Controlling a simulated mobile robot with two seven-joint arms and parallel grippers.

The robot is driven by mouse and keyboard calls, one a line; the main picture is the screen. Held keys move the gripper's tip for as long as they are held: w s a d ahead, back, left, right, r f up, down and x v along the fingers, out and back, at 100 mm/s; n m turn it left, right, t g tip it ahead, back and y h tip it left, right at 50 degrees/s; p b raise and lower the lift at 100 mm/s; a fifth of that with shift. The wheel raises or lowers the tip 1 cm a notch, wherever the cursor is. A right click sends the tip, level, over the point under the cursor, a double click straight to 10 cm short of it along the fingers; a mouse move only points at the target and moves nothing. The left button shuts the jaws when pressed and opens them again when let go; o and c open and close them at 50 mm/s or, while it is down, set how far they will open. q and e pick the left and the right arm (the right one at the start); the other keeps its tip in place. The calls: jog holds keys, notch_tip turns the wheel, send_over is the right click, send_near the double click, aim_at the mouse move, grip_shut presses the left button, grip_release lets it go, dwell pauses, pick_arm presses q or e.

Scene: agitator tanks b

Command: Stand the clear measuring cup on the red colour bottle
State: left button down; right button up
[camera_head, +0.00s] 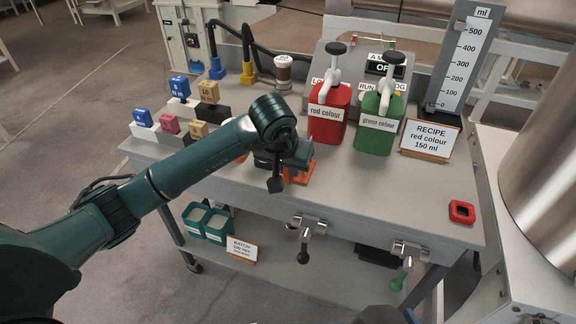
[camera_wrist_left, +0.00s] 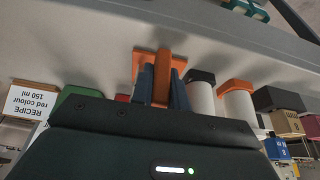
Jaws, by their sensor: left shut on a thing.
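The red colour bottle (camera_head: 326,124) is a red square container with a white pump and a black knob, upright at the back of the bench. My left gripper (camera_head: 290,174) is low over the bench front, left of and nearer than the bottle. It is shut on an orange part (camera_head: 303,172), which shows in the left wrist view (camera_wrist_left: 161,78) as an upright bar on a flat plate between the fingers. I cannot tell whether it touches the bench. I cannot make out the clear measuring cup in either view. My right gripper is not in view.
The green colour bottle (camera_head: 379,124) stands right of the red one. A recipe card (camera_head: 430,140), a tall ml scale (camera_head: 466,65) and a red square piece (camera_head: 461,212) are further right. Small labelled blocks (camera_head: 170,124) stand at left. White cylinders (camera_wrist_left: 202,98) are beside the gripper. The right front bench is mostly clear.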

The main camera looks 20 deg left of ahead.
pick_arm(q)
jog(key=shift+f, duration=0.15)
jog(key=c, duration=1.4)
grip_release()
jog(key=shift+o, duration=0.2)
